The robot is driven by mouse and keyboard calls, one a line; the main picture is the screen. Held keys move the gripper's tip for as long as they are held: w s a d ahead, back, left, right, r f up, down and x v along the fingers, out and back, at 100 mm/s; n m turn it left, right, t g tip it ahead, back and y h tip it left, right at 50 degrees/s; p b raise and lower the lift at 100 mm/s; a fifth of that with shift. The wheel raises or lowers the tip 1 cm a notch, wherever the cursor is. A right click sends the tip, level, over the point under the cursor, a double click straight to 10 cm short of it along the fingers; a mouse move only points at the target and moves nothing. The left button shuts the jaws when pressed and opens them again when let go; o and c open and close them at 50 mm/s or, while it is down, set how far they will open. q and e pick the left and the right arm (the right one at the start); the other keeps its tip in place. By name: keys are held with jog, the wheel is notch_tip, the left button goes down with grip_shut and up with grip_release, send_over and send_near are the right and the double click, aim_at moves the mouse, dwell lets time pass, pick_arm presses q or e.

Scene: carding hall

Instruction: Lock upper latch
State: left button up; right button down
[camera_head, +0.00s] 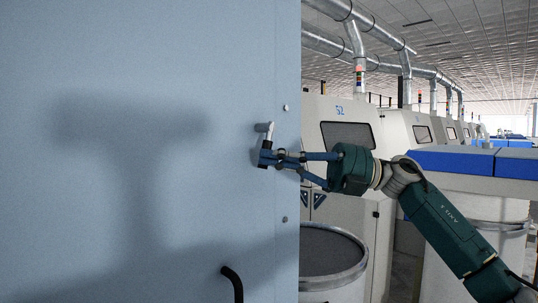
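The upper latch (264,127) is a small light-grey lever on the blue-grey door panel (140,120), near its right edge. My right gripper (268,157) reaches in from the right, with its dark tips just below the lever and close to the panel. The tips overlap the area under the latch, so I cannot tell whether they touch it. The fingers look close together, but their gap is not clear. My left gripper is not in view.
A black curved handle (234,283) sticks out low on the panel. Behind my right arm stand an open round can (331,258) and pale machines (345,112) with blue covers (455,160) nearby. Ducts (358,45) run overhead. The panel's left side is bare.

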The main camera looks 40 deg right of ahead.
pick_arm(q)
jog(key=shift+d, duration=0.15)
pick_arm(e)
jog(key=shift+d+f, duration=0.25)
jog(key=shift+d, duration=0.05)
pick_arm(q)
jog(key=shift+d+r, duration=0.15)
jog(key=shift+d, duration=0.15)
pick_arm(e)
jog(key=shift+w+d, duration=0.15)
jog(key=shift+d, duration=0.35)
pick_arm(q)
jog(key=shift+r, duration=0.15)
